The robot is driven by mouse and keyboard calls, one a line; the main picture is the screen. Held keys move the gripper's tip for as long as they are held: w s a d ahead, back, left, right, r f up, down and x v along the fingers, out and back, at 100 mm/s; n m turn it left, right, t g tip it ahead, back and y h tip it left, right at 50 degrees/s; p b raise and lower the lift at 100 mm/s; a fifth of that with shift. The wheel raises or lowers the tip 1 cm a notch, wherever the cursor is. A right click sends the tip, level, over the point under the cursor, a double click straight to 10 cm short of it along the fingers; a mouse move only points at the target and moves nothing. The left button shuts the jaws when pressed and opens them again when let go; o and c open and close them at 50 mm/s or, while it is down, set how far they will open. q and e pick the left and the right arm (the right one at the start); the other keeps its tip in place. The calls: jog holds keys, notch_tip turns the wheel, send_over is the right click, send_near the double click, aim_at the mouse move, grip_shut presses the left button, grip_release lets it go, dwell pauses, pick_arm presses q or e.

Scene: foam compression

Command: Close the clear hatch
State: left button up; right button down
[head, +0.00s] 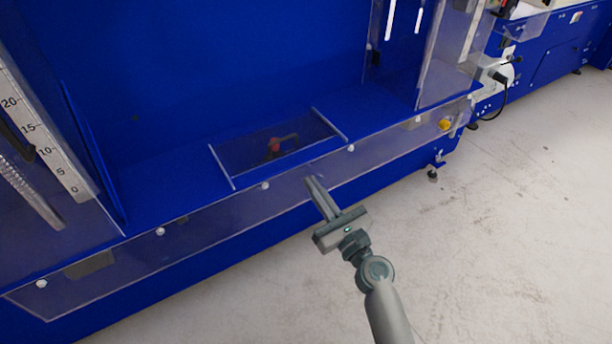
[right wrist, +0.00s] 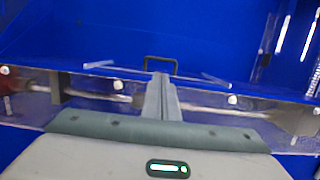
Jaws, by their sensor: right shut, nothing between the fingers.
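The clear hatch (head: 245,157) is a see-through rectangular panel with pale side edges, set at the blue machine's floor ledge. A small reddish-brown part (head: 276,146) shows within its outline. I cannot tell how far the hatch is open. In the right wrist view, the pale hatch edges (right wrist: 215,79) lie either side of a dark bracket-shaped handle (right wrist: 160,59). My right gripper (head: 311,181) is shut and empty, in front of the hatch near the clear front strip; its fingers (right wrist: 161,78) point toward the handle. Contact cannot be told. My left gripper is not in view.
A clear front strip (head: 205,210) with round white fasteners runs along the machine's front edge. A scale panel (head: 40,135) stands at left, and a clear upright panel (head: 432,55) at right. The pale floor (head: 500,230) at right is open.

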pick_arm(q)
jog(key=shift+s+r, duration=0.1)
pick_arm(e)
jog(key=shift+v, duration=0.85)
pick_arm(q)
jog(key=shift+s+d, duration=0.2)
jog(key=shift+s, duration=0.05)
